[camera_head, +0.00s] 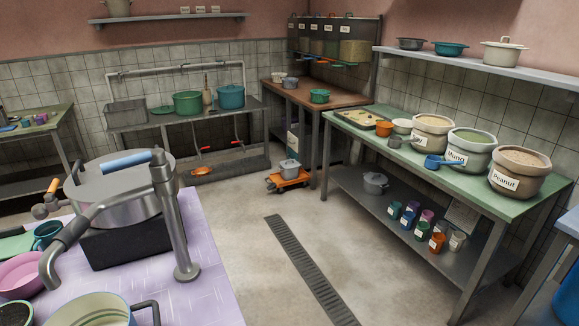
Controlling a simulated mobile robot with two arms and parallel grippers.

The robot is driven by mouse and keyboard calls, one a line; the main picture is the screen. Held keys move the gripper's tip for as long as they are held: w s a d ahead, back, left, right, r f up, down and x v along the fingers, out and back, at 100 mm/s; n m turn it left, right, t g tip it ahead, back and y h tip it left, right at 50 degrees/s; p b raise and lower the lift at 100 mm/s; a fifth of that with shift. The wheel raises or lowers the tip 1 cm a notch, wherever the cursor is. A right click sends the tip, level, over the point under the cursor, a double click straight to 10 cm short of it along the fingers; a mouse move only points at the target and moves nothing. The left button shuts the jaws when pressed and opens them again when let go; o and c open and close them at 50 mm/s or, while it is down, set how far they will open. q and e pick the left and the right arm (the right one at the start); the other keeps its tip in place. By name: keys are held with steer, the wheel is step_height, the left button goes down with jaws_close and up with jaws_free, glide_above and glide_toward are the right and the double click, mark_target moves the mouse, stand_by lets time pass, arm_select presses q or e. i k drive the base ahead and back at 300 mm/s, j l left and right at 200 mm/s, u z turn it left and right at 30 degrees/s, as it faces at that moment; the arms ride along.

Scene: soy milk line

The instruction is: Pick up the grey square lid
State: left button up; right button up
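A small light grey tub (290,174) with a squarish grey top (290,164) sits on an orange wheeled dolly (288,184) on the floor, near the back centre. The top looks like a lid lying on the tub, but it is too small to be sure. No other grey square lid can be made out. Neither of my grippers is in view.
A purple-topped table (205,270) with a large metal pot (120,190) and a bent pipe stands at front left. Open floor with a drain grate (305,270) lies between, leading to the dolly.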

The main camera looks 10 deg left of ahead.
mark_target(288, 164)
steer(key=z, duration=0.2)
steer(key=i+l, duration=0.15)
steer(key=l, duration=0.25)
steer(key=i+l, duration=0.15)
steer(key=l, duration=0.2)
steer(key=i+l, duration=0.15)
steer(key=l, duration=0.25)
steer(key=i+l, duration=0.15)
steer(key=l, duration=0.25)
steer(key=i+l+u, duration=0.3)
steer(key=i, duration=0.25)
steer(key=i+l+u, duration=0.25)
steer(key=i, duration=0.25)
steer(key=i+j+u, duration=0.2)
steer(key=i+u, duration=0.15)
steer(key=i, duration=0.6)
steer(key=i+u, duration=0.35)
steer(key=i, duration=0.6)
steer(key=i+u, duration=0.1)
steer(key=i, duration=0.9)
steer(key=i+l+u, duration=0.1)
steer(key=i, duration=0.9)
